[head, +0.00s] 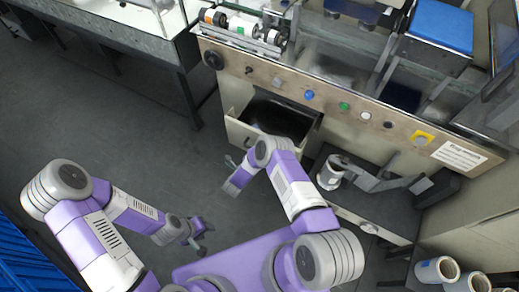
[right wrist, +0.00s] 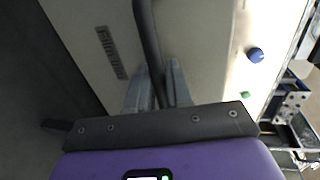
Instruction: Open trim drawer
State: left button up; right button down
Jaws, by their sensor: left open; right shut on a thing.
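The trim drawer (head: 238,133) is pulled out of the machine's front, and its dark inside shows. In the right wrist view its pale front (right wrist: 85,20) carries a label (right wrist: 111,52) and a dark bar handle (right wrist: 147,35). My right gripper (right wrist: 158,88) is shut on this handle, one finger on each side of the bar. In the head view my right gripper (head: 229,163) is small, in front of the drawer; the handle is hard to make out there. My left gripper (head: 197,238) is open and empty, low over the floor, away from the drawer.
The machine's control strip with a blue button (head: 309,94) and a green button (head: 343,106) runs above the drawer. Right of it, a white roll (head: 330,175) sits in a lower bay. More rolls (head: 437,270) stand at bottom right. The floor (head: 110,130) left of the drawer is clear.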

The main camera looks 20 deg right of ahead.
jog(key=shift+s+a, duration=0.35)
jog(key=c, duration=1.2)
grip_release()
jog(key=shift+c, duration=0.2)
jog(key=p+v, duration=0.2)
jog(key=v, duration=0.5)
jog(key=shift+s+a, duration=0.15)
jog(key=shift+a, duration=0.1)
jog(key=shift+r, duration=0.1)
